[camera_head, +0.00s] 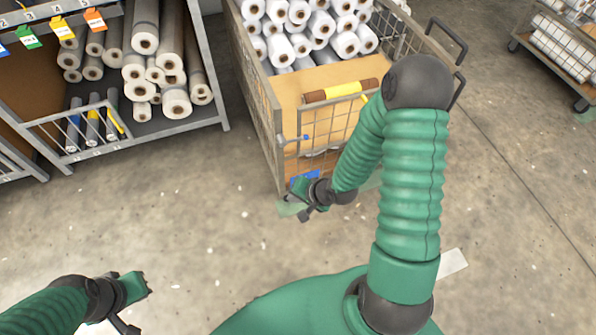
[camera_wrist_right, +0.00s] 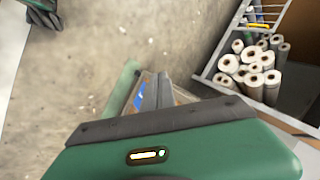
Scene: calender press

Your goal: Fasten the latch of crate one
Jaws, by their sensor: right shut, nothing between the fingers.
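The mesh-sided crate (camera_head: 258,88) stands at top centre in the head view, holding white rolls. I cannot read a number on it. A latch-like bar with a blue end (camera_head: 305,137) sits at its front left corner. I cannot tell whether it is fastened. A blue label (camera_head: 306,176) is low on the crate's front and shows in the right wrist view (camera_wrist_right: 140,96). My right gripper (camera_head: 298,205) is shut and empty, in front of the crate's lower front left corner, below the latch. My left gripper (camera_head: 137,301) is far off at lower left; its jaw state is unclear.
A rack (camera_head: 218,85) of rolls with coloured tags stands at left. A brown roll with a yellow band (camera_head: 344,90) lies at the crate's front. Another cart (camera_head: 555,45) is at top right. The floor (camera_head: 190,210) between rack and crate is clear.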

